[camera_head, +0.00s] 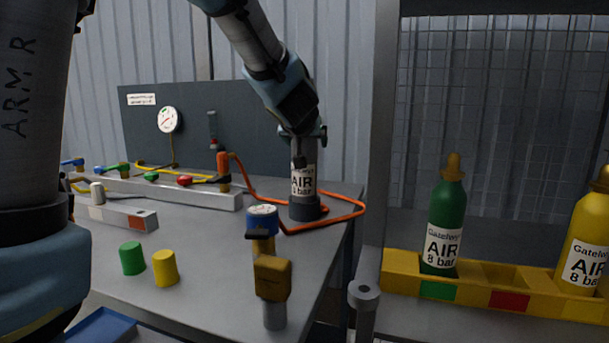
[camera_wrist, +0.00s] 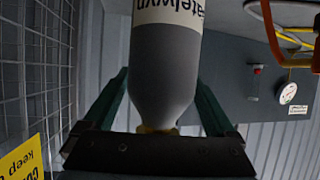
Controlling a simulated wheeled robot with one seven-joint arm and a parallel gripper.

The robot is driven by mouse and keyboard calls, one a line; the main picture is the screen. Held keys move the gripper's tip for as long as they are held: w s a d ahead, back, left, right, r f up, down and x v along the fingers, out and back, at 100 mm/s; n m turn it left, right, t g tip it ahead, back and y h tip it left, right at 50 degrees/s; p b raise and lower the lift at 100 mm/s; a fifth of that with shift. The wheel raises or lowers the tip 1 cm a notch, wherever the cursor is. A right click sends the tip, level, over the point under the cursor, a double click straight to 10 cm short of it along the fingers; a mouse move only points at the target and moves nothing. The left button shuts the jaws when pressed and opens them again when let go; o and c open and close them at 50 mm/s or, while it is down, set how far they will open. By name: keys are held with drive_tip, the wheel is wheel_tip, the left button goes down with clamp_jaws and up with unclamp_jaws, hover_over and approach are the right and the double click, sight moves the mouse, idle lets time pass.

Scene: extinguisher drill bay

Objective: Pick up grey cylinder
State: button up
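The grey cylinder (camera_head: 303,183) stands upright in a dark round base (camera_head: 307,208) on the bench, with a white "AIR 8 bar" label. My gripper (camera_head: 304,142) is over its top, pointing down. In the wrist view the grey cylinder (camera_wrist: 166,70) appears upside down, its yellowish neck close to my palm. The two green fingers of my gripper (camera_wrist: 162,78) lie on either side of its upper body. Any gap at the fingertips is too small to tell, so contact is unclear.
An orange hose (camera_head: 345,214) loops around the base. A blue-topped gauge (camera_head: 263,218), a yellow-brown valve (camera_head: 272,278), and green (camera_head: 132,258) and yellow (camera_head: 165,268) caps stand nearer. A yellow rack (camera_head: 400,275) at right holds green (camera_head: 446,215) and yellow (camera_head: 585,240) cylinders.

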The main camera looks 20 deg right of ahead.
clamp_jaws()
idle(0.5)
drive_tip(key=shift+r, duration=0.15)
